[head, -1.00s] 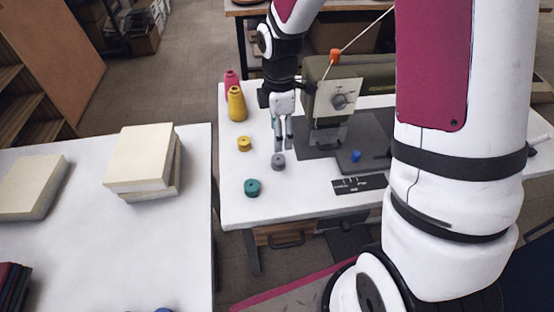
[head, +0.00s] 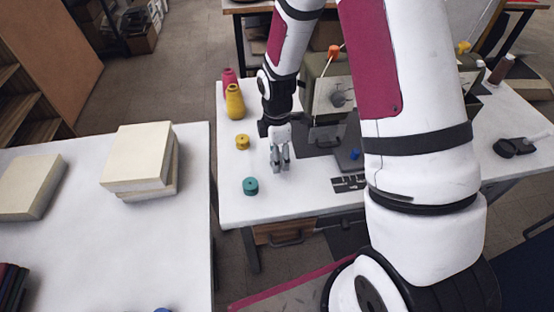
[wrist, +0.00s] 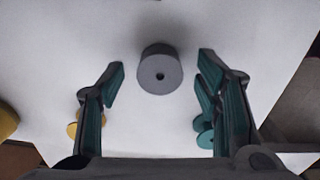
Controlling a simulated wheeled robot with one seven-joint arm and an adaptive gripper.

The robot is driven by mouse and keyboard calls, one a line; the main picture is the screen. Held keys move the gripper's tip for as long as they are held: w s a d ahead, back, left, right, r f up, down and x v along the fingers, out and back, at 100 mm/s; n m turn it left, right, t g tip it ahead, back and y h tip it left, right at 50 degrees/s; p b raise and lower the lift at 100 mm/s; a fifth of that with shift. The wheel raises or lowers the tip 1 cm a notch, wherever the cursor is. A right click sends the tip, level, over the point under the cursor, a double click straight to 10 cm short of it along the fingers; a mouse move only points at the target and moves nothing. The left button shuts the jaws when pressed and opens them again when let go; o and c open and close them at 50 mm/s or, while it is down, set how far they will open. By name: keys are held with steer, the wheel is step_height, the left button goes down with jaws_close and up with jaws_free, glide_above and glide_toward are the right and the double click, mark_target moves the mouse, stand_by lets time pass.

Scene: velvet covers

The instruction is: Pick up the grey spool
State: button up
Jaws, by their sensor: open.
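The grey spool (wrist: 160,72) stands upright on the white sewing table, its top hole facing the wrist camera. In the wrist view it lies between the spread fingertips, toward the top, with bare gaps on both sides. My gripper (head: 280,168) is open and empty, pointing down over the table. I cannot tell exactly how high the fingertips are above the table.
A teal spool (head: 250,186) and a yellow spool (head: 242,142) stand left of my gripper. Yellow and pink cones (head: 235,101) stand behind. The sewing machine (head: 330,100) is close on the right, with a blue spool (head: 355,154) on it. The table's front left corner is clear.

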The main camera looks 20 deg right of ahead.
steer(key=c, duration=0.9)
steer(key=shift+r, duration=0.1)
steer(key=shift+r, duration=0.5)
step_height(320, 180, up, 2)
steer(key=shift+r, duration=0.15)
steer(key=s, duration=0.4)
steer(key=s+r+p, duration=0.1)
steer(key=s, duration=0.9)
steer(key=shift+d+r, duration=0.1)
steer(key=shift+r, duration=0.2)
steer(key=s+p, duration=0.1)
steer(key=p, duration=0.2)
steer(key=shift+s, duration=0.4)
